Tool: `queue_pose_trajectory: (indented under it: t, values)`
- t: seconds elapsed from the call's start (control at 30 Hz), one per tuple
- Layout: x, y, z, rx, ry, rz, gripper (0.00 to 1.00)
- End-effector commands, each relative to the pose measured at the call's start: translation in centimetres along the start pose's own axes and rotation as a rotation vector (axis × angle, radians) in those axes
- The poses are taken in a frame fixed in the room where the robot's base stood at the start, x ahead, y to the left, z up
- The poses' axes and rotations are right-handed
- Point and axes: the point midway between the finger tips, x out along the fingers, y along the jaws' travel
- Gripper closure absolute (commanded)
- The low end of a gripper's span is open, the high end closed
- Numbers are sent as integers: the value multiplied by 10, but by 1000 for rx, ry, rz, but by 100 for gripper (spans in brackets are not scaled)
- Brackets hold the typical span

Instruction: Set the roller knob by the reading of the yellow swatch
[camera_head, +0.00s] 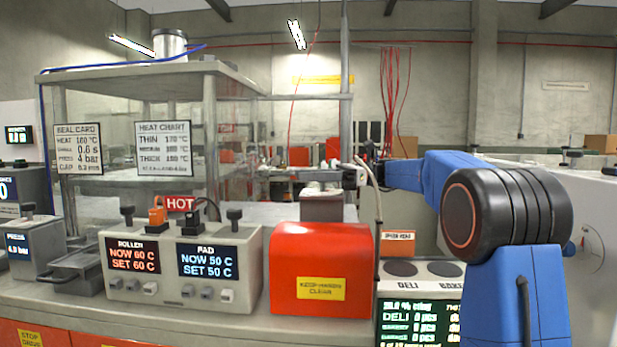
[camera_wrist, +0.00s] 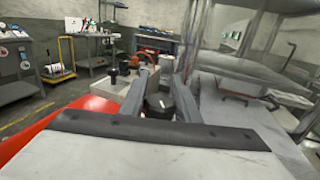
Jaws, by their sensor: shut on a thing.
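The roller knob (camera_head: 127,213) is a black knob on top of the cream control box (camera_head: 182,300), above the ROLLER display (camera_head: 134,256), which reads NOW 60 C, SET 60 C. My gripper (camera_head: 300,176) is far to the right of that knob, above and behind the red box. In the wrist view, its grey fingers (camera_wrist: 158,95) are shut on a dark piece (camera_wrist: 160,104) with a light mark; I cannot tell exactly what it is. I cannot make out a yellow swatch in either view. A heat chart (camera_head: 164,148) hangs behind the control box; its figures are hard to read.
The PAD display (camera_head: 208,262) reads NOW 50 C, SET 50 C, with another black knob (camera_head: 235,214) above. A HOT sign (camera_head: 180,204) and an orange-topped part (camera_head: 157,215) stand between the knobs. The red box (camera_head: 321,252) and a scale (camera_head: 420,272) occupy the front counter.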

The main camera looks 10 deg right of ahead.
Motion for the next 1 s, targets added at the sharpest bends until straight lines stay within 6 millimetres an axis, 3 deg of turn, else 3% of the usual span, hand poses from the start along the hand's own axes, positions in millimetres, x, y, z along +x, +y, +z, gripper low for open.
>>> queue_pose_trajectory:
  t: [0.37,0.4,0.47,0.8,1.0]
  values:
    - [0,0,1,-2,-1,2,93]
    - [0,0,1,-2,-1,2,64]
    - [0,0,1,-2,-1,2,52]
    - [-2,0,0,-1,0,1,52]
    - [-24,-1,0,0,0,0,52]
